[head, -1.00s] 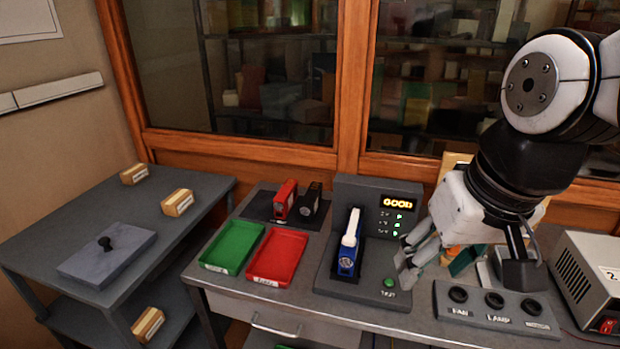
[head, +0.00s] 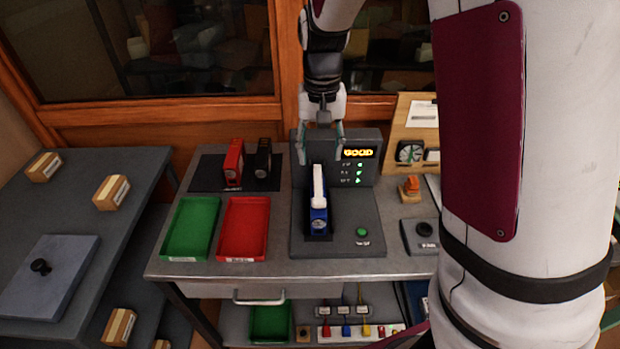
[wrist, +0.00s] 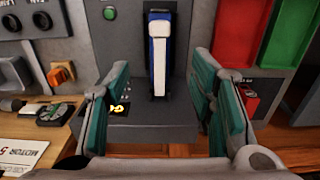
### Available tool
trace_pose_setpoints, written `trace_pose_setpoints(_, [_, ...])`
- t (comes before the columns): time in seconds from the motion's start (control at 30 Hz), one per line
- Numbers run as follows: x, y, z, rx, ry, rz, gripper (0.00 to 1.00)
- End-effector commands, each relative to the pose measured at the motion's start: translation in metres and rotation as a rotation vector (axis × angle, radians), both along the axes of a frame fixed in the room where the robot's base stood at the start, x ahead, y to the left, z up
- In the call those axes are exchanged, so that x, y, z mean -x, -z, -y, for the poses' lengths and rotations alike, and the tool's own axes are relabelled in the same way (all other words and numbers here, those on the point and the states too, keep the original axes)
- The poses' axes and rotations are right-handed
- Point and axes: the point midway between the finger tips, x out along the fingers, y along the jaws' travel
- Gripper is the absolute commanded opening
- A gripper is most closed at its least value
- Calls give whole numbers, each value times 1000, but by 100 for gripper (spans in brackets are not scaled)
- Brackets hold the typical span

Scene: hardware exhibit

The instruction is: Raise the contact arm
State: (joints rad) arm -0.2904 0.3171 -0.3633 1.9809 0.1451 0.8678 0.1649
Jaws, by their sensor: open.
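The tester (head: 345,235) is a dark grey stand with a lit yellow "GOOD" display (head: 357,153) and green lights. A blue pack (head: 319,222) sits upright in its slot. The white contact arm (head: 318,186) lies down along the top of the blue pack. In the wrist view the white contact arm (wrist: 159,62) and blue pack are centred between my fingers. My gripper (head: 321,155) is open and empty, pointing down above the back end of the contact arm, one finger to each side. It also shows in the wrist view (wrist: 161,72). I cannot tell whether a finger touches.
A green button (head: 362,232) is on the tester's base. Green (head: 190,229) and red (head: 244,229) trays lie to the left. A red pack (head: 233,163) and a black pack (head: 263,160) stand behind them. A wooden board (head: 408,128) is at the right, partly hidden by my arm.

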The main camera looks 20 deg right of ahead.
Motion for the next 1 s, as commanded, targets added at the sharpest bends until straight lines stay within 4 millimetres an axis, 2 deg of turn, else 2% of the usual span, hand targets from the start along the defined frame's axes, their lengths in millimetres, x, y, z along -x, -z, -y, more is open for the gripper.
trace_pose_setpoints(0.17, [2, 24, 0, 1, 0, -6, 50])
trace_pose_setpoints(0.6, [2, 107, 1, 1, 0, -6, 50])
trace_pose_setpoints(0.8, [1, 128, 0, 1, -2, -1, 50])
trace_pose_setpoints(1.0, [1, 134, 0, 0, -1, 1, 50])
